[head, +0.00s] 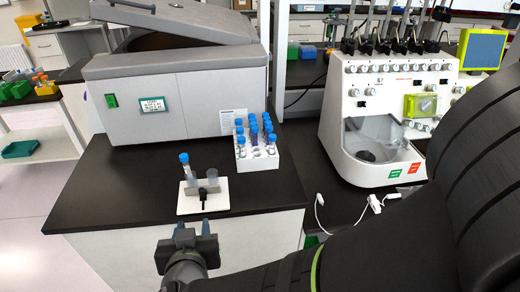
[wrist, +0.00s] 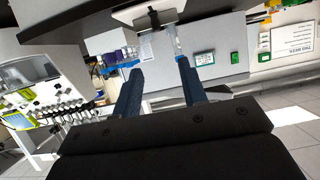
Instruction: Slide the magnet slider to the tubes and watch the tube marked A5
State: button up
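The magnet stand is a white plate (head: 218,205) with a grey block on the dark bench. A blue-capped tube (head: 186,167) stands upright at its left, beside a shorter capless grey tube (head: 212,178). The black slider handle (head: 204,199) is at the plate's front, apart from the tubes. My gripper (head: 192,227) is in front of the plate, its two blue-grey fingers apart and empty. In the wrist view, the open gripper (wrist: 156,72) points toward the slider (wrist: 153,18) and a clear tube (wrist: 172,42) with space between. No A5 mark is legible.
A white rack (head: 262,163) of several blue-capped tubes stands right of the stand. A large grey centrifuge (head: 180,100) is behind. A white processing machine (head: 385,120) stands at the right, with a white cable (head: 320,215) before it. The bench left of the stand is clear.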

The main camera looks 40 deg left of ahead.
send_near(201, 192)
jog(key=x, duration=0.8)
jog(key=shift+w+a+f, duration=0.1)
jog(key=shift+w+a, duration=0.05)
jog(key=shift+w, duration=0.1)
grip_shut()
dwell(0.3)
